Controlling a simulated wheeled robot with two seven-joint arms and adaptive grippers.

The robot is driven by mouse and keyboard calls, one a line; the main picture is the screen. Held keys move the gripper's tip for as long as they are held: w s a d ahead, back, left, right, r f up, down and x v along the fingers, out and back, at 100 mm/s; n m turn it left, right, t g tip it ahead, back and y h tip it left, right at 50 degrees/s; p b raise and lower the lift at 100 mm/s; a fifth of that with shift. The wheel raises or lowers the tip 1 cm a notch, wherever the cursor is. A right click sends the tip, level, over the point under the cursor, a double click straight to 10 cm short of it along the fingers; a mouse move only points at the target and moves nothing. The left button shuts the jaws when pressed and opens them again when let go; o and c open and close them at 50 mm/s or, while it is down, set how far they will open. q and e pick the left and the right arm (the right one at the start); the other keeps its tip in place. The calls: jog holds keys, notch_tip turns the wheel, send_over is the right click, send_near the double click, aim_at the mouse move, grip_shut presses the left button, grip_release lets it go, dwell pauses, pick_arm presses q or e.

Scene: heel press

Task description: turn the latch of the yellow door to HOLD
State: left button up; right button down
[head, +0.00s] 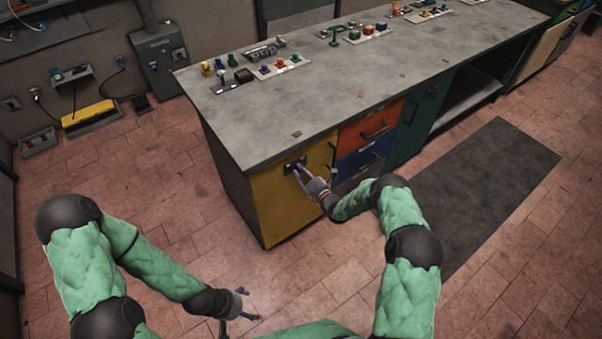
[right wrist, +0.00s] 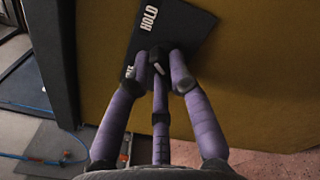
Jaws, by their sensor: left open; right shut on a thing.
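The yellow door (head: 280,205) is the left front panel of the workbench, and it also fills much of the right wrist view (right wrist: 240,80). A dark latch plate (head: 290,168) sits near its top edge; in the right wrist view the plate (right wrist: 185,30) carries the word HOLD and a second, partly hidden label. My right gripper (head: 298,172) is at the plate, its purple fingers (right wrist: 160,65) shut on the small dark latch (right wrist: 156,60). The fingers hide most of the latch, so its exact angle is unclear. My left gripper (head: 240,303) is open and empty, low over the floor.
The grey worktop (head: 330,95) holds several small coloured fixtures. An orange drawer (head: 362,130), a blue drawer (head: 360,160) and a green door (head: 415,120) are right of the yellow door. A dark mat (head: 490,185) lies on the tiled floor.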

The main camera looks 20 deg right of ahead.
jog(key=shift+m, duration=0.8)
jog(key=shift+d, duration=0.1)
jog(key=c, duration=1.1)
grip_release()
jog(key=v, duration=1.2)
